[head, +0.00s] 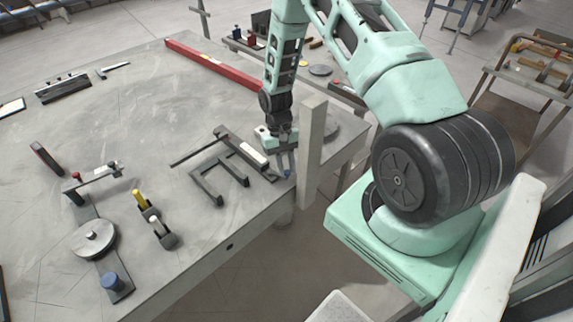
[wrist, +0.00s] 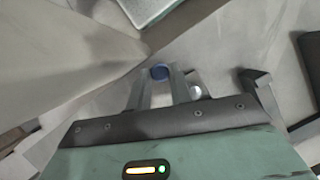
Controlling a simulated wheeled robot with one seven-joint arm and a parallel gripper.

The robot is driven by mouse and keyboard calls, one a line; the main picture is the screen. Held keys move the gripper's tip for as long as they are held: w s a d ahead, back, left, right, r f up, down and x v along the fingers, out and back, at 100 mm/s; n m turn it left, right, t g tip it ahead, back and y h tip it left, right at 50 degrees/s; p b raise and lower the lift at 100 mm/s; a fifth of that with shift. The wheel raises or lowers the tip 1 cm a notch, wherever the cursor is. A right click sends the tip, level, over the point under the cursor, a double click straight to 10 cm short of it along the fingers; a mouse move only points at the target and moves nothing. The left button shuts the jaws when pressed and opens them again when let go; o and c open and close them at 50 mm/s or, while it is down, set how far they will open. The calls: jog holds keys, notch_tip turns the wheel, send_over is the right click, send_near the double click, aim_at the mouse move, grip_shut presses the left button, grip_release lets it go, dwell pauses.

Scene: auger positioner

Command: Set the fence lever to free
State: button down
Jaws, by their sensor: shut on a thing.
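My gripper (head: 284,172) is at the near right edge of the table, pointing down beside a dark bracket-like frame (head: 208,187). A small blue knob (head: 288,174) shows at its fingertips. In the wrist view the blue knob (wrist: 160,72) sits between the two fingers of my gripper (wrist: 161,84), which are shut on it. Whether this knob belongs to the fence lever cannot be told, as the fingers hide what is below it. A small pale round piece (wrist: 196,91) lies just beside the right finger.
A pale upright post (head: 312,150) stands close right of my gripper. A yellow-topped lever (head: 139,199), a white-topped lever (head: 157,225), a round disc (head: 94,238) and another blue knob (head: 111,282) are at the near left. A long red bar (head: 210,63) lies at the back.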

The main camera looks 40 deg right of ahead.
dwell(0.4)
jog(key=c, duration=1.3)
grip_release()
jog(key=shift+o, duration=0.2)
jog(key=b+v, duration=0.3)
jog(key=v, duration=1.4)
jog(key=shift+r+b, duration=0.25)
jog(key=shift+b, duration=0.15)
